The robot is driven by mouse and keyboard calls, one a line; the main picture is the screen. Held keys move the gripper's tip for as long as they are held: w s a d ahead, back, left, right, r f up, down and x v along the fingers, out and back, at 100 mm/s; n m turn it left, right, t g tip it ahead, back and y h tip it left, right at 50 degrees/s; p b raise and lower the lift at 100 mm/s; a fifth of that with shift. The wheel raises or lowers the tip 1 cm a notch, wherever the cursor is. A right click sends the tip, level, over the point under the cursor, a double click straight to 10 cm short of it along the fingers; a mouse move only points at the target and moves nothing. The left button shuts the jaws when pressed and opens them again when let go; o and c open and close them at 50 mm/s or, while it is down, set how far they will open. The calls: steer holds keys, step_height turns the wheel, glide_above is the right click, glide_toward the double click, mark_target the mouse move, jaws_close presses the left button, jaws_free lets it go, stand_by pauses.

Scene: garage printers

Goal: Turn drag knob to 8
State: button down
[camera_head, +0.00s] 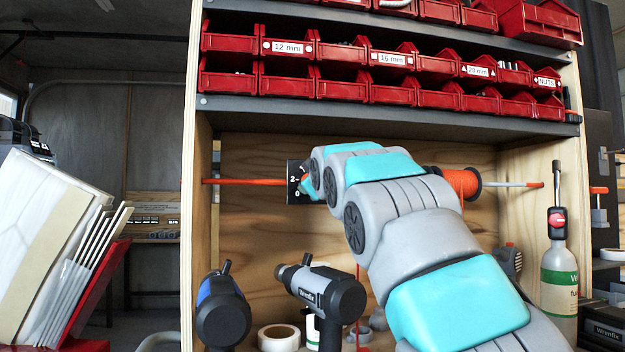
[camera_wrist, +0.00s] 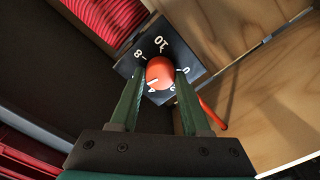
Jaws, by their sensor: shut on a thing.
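The drag knob (camera_wrist: 160,70) is a round orange knob on a black dial plate (camera_wrist: 139,66) with white numbers. In the wrist view 8, 10 and 0 show around it; the fingers hide part of the scale. A white mark shows at the knob's lower left edge, and I cannot tell which number it points to. My gripper (camera_wrist: 161,78) is shut on the knob, one green finger on each side. In the head view the dial plate (camera_head: 293,183) shows 2 and 0 at its left, and my arm hides most of the knob.
An orange rod (camera_head: 245,182) runs left from the plate, and an orange spool (camera_head: 463,182) hangs at right. Red bins (camera_head: 340,88) line the shelf above. Below stand a grey drill (camera_head: 325,289), a blue and black tool (camera_head: 222,308), a tape roll (camera_head: 279,337) and a bottle (camera_head: 559,280).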

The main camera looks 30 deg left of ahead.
steer(key=shift+w+f+m+p, duration=0.1)
steer(key=shift+m+p, duration=1)
steer(key=shift+m, duration=5.4)
steer(key=shift+c, duration=1.8)
jaws_free()
steer(key=shift+d, duration=0.1)
